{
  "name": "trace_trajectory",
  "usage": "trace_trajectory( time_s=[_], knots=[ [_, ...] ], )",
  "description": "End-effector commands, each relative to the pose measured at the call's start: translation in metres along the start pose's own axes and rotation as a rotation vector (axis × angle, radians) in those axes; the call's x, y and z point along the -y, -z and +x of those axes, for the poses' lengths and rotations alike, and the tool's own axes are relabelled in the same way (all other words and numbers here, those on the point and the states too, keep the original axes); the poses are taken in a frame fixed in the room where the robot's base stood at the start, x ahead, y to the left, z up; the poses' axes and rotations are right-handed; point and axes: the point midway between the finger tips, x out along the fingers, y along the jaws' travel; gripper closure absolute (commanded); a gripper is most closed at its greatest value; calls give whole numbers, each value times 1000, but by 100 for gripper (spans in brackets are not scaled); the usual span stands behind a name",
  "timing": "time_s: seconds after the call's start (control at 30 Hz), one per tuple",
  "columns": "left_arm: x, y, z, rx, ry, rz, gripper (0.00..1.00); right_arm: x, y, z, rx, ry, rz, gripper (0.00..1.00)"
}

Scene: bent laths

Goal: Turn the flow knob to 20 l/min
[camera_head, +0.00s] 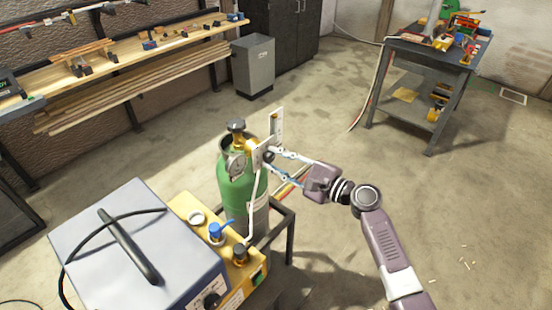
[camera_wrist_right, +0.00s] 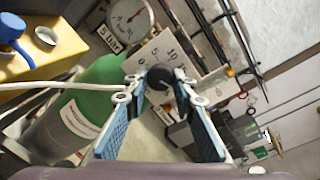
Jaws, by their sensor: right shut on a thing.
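The dark flow knob (camera_wrist_right: 160,77) sits in front of a white scale plate (camera_wrist_right: 148,55) in the right wrist view, where 5, 10 and 15 can be read. I cannot tell which number the knob is set to. My right gripper (camera_wrist_right: 160,83) has its two blue fingers on either side of the knob and is shut on it. In the head view my right gripper (camera_head: 270,158) reaches in from the right to the regulator on the green gas cylinder (camera_head: 236,187). A round pressure gauge (camera_head: 236,166) is beside it. My left gripper is not in view.
A grey machine (camera_head: 140,240) with a black handle stands at front left. A yellow panel (camera_head: 188,209) with a blue valve (camera_head: 216,232) is beside it. A pale hose (camera_head: 252,205) runs down from the regulator. A dark cart (camera_head: 425,55) is far right.

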Motion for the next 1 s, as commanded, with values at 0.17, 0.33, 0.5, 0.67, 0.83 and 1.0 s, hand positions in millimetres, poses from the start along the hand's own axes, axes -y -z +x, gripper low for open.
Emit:
trace_trajectory(
  time_s=[0.17, 0.33, 0.5, 0.67, 0.83, 1.0],
  knots=[
    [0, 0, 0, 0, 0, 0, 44, -2, 1, 0, -1, -3, 16, 100],
    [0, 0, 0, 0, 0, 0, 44, -2, 2, 0, -1, -3, 16, 100],
    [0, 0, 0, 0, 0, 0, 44, -2, 2, 0, -1, -4, 15, 74],
    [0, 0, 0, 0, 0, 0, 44, -2, 1, 0, -1, -3, 15, 59],
    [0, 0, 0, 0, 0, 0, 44, -1, 1, 0, 0, -2, 14, 59],
    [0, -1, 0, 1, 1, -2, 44, -1, 1, -5, 0, -1, 14, 59]
  ],
)
